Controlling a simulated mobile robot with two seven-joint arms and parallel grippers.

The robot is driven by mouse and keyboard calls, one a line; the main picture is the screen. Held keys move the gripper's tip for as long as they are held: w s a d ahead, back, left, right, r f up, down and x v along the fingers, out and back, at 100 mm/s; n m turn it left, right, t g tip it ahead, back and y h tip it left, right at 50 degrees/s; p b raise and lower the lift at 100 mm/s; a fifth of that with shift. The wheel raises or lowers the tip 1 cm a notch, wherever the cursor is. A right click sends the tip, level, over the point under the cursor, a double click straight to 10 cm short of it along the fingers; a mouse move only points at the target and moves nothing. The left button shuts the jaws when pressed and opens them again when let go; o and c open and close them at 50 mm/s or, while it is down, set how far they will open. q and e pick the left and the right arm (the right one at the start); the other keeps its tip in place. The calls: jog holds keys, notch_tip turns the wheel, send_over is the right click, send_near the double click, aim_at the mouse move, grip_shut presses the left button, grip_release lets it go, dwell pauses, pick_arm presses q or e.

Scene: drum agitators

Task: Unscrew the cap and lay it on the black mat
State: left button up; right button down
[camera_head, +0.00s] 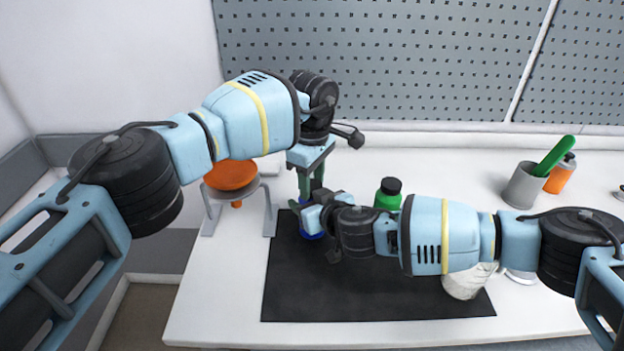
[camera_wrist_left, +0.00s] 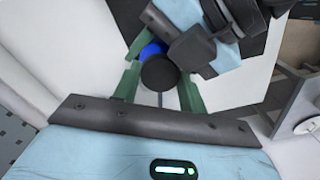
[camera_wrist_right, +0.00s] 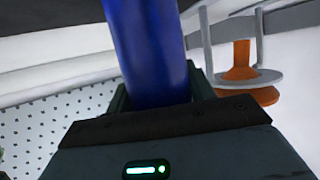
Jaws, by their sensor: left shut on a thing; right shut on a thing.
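A blue bottle (camera_head: 312,235) is mostly hidden behind my right gripper, over the back left part of the black mat (camera_head: 340,290). Its black cap (camera_wrist_left: 159,73) shows end-on in the left wrist view, with a bit of blue beside it. My left gripper (camera_head: 313,190) comes from above, its green fingers on both sides of the cap and shut on it. My right gripper (camera_head: 308,216) is shut on the blue body, which rises large between its fingers in the right wrist view (camera_wrist_right: 150,50). Whether the cap's thread is still engaged cannot be seen.
A green bottle with a black top (camera_head: 388,195) stands behind my right arm. An orange funnel (camera_head: 230,175) sits in a grey stand at the left. A grey cup (camera_head: 524,187) and an orange bottle (camera_head: 562,177) stand back right. The mat's front part is bare.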

pick_arm(q)
jog(key=shift+n, duration=0.3)
pick_arm(e)
jog(key=shift+s+a, duration=0.1)
pick_arm(q)
jog(key=o, duration=1.1)
jog(key=shift+r, duration=2.3)
pick_arm(e)
jog(key=shift+c, duration=2.3)
grip_release()
pick_arm(q)
jog(key=shift+f, duration=0.1)
pick_arm(e)
jog(key=v, duration=0.7)
jog(key=shift+s+d+r, duration=0.2)
jog(key=shift+s+d, duration=0.05)
jog(key=shift+d, duration=0.1)
